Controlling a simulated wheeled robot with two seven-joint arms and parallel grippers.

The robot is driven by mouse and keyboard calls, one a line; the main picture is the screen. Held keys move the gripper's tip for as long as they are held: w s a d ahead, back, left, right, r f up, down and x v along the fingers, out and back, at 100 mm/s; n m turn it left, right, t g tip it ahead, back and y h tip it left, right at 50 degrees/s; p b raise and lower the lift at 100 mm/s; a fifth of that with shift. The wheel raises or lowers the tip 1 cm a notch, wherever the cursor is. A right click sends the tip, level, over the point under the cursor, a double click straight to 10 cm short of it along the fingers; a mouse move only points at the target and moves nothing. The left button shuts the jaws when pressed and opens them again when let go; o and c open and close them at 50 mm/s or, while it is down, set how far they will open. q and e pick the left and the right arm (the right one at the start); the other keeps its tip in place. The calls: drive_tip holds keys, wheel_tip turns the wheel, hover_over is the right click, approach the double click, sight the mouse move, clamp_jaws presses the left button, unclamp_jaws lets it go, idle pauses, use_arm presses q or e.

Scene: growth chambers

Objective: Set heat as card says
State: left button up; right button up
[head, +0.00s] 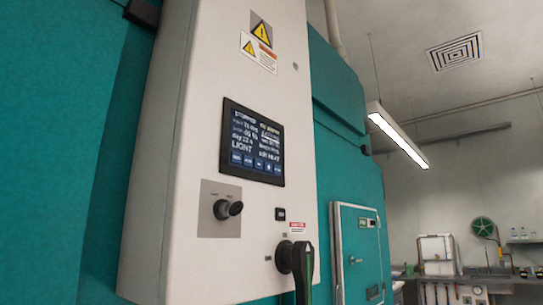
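A white control box (165,170) fills the middle of the head view, mounted on a teal chamber. Its dark screen (252,142) is lit and shows small text, with the words LIGHT and HEAT readable and a row of buttons along its bottom. Below the screen, a black selector knob (221,209) sits on a grey plate (219,228). Lower right is a large black handle (303,268), pointing down. No card is recognisable in this view. Neither of my grippers shows.
Yellow warning labels (261,33) are at the box's top. A teal door (359,250) with a pale frame stands to the right. Farther right are a bench with a white tank (437,255), a green reel (483,227) and a hanging lamp (397,137).

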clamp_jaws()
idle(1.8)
